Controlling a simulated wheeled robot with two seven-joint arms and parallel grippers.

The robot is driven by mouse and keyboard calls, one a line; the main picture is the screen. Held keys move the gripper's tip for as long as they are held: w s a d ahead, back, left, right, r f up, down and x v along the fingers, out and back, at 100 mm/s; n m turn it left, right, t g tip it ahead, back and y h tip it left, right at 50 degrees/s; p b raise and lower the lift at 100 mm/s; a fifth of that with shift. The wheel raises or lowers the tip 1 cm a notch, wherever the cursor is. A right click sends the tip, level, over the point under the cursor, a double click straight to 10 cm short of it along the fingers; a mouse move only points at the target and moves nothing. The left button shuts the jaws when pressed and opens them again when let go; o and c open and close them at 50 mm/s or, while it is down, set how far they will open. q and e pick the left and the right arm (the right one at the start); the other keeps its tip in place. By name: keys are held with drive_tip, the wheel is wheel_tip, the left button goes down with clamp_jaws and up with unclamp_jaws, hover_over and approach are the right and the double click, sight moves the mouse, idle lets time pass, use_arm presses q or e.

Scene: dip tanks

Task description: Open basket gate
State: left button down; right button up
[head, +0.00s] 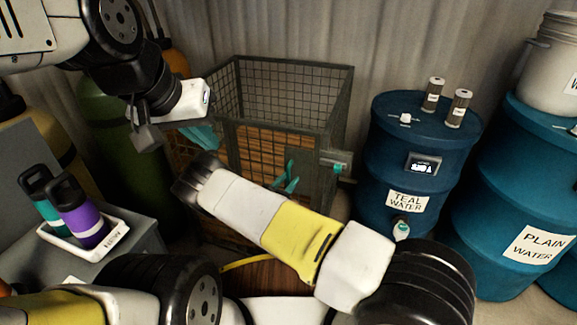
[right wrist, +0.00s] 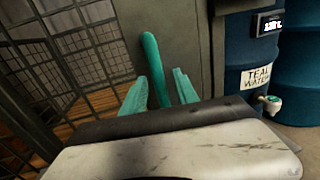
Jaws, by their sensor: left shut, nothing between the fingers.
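The basket is a dark wire-mesh cage (head: 345,100) with a wooden floor, standing at the centre back in the head view. Its mesh front (head: 262,150) appears closed. In the right wrist view, an upright teal handle (right wrist: 154,68) stands in front of a grey metal panel (right wrist: 185,40) beside the mesh. My right gripper (right wrist: 157,92) is open, with one teal finger on each side of the handle and visible gaps to it. In the head view my right gripper (head: 285,180) is at the basket's front right. My left gripper (head: 205,136) is shut and empty near the basket's left side.
A blue teal-water drum (head: 375,150) with a tap stands right of the basket; a plain-water drum (head: 490,220) is farther right. A white tray (head: 85,245) with bottles sits at the left. A green cylinder (head: 130,165) stands behind it.

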clamp_jaws()
idle(1.4)
